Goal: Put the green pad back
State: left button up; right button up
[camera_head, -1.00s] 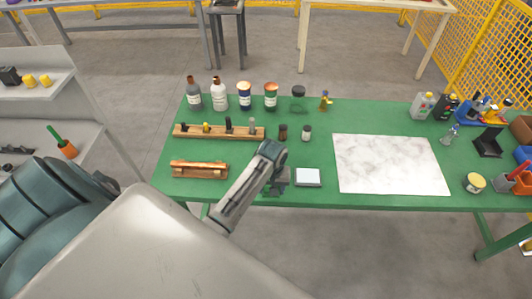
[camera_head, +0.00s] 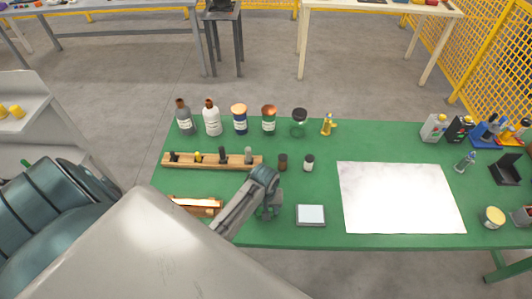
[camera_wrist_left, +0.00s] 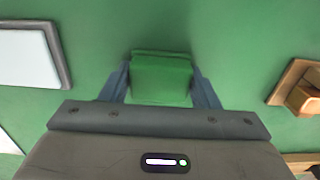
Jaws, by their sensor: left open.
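The green pad (camera_wrist_left: 160,78) is a small green block on the green table, seen in the left wrist view between the two fingers of my left gripper (camera_wrist_left: 162,92). The fingers are open, one on each side of it; I cannot tell whether they touch it. In the head view my left gripper (camera_head: 269,209) is low over the front of the table, between a wooden holder and a grey-framed pad. The green pad cannot be made out in the head view. My right gripper is not in view.
The grey square device (camera_head: 311,215) lies just right of my left gripper, the wooden holder (camera_head: 196,207) just left. Behind are a wooden rack (camera_head: 212,161), small jars (camera_head: 309,163) and a row of bottles (camera_head: 212,118). A white marbled sheet (camera_head: 400,197) lies to the right.

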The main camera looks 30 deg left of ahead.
pick_arm(q)
jog(key=o, duration=0.3)
jog(key=shift+s, duration=0.15)
jog(key=shift+o, duration=0.7)
jog(key=shift+s+r, duration=0.15)
jog(key=shift+s, duration=0.15)
jog(key=shift+r, duration=0.1)
jog(key=shift+w+r, duration=0.2)
notch_tip(320, 180, up, 12)
jog(key=b, duration=0.3)
jog(key=shift+f, duration=0.25)
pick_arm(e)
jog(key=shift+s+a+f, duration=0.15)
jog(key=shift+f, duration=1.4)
pick_arm(q)
jog(key=shift+s, duration=0.1)
